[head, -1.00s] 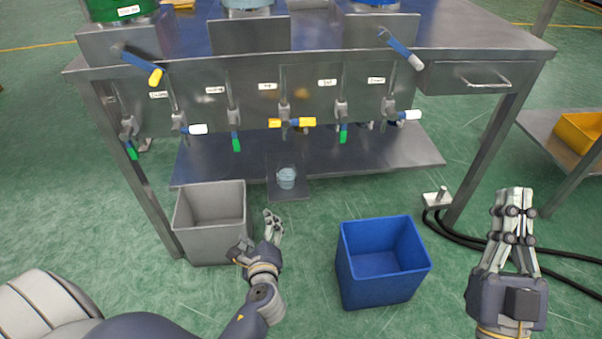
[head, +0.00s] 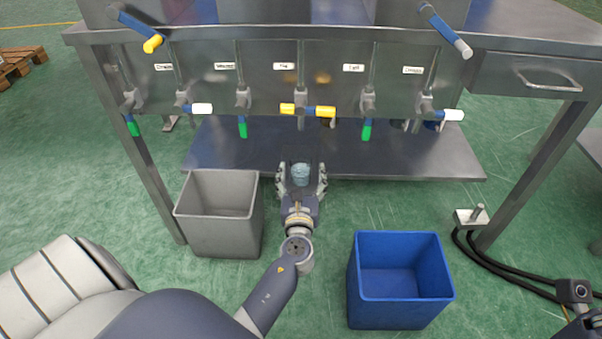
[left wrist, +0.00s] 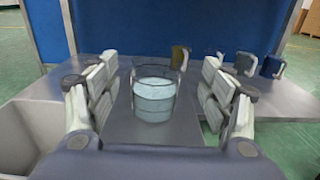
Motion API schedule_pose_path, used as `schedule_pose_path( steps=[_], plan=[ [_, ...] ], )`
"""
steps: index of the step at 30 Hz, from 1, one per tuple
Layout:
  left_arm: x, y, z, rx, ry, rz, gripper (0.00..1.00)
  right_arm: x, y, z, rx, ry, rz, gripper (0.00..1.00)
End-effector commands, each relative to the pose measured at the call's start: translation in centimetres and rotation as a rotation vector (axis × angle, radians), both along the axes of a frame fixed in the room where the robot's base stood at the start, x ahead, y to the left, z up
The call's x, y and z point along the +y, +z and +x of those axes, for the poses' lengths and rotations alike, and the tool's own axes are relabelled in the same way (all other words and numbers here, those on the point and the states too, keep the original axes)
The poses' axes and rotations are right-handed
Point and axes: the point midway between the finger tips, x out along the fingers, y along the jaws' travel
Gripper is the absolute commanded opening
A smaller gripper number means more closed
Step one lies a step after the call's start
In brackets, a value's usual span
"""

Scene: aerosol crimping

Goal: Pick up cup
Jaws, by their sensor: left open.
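The cup (head: 301,173) is a small clear vessel with pale blue contents, upright on a small dark plate at the front of the lower shelf. In the left wrist view the cup (left wrist: 154,93) stands between the fingers of my left gripper (left wrist: 154,95). My left gripper (head: 302,177) is open around the cup, a finger on each side, and a gap shows between cup and fingers. My right gripper is outside the head view; only part of my right arm shows at the lower right edge.
A grey bin (head: 219,244) stands left of my left gripper and a blue bin (head: 401,314) to its right. Valves with a yellow handle (head: 320,111) and green handles (head: 367,130) hang above the shelf (head: 420,162). A pedal with black hoses (head: 469,217) lies at the right.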

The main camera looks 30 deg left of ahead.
Motion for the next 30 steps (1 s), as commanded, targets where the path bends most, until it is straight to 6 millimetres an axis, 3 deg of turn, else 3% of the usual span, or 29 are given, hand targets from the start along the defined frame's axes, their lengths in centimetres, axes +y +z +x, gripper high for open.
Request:
schedule_pose_path(
  steps=[9,19,26,30],
  plan=[
    [2.7,-0.3,3.5,-0.002,0.001,0.0,0.73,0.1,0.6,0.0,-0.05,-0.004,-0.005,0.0],
    [3.0,-0.3,3.9,0.0,0.0,0.0,0.73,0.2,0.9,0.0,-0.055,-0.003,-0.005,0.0],
    [3.0,-0.3,3.9,-0.001,0.0,-0.001,0.22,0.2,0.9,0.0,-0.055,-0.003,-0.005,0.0],
    [3.0,-0.2,3.9,-0.001,0.0,0.0,0.22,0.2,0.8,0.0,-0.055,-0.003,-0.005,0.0]
  ],
)
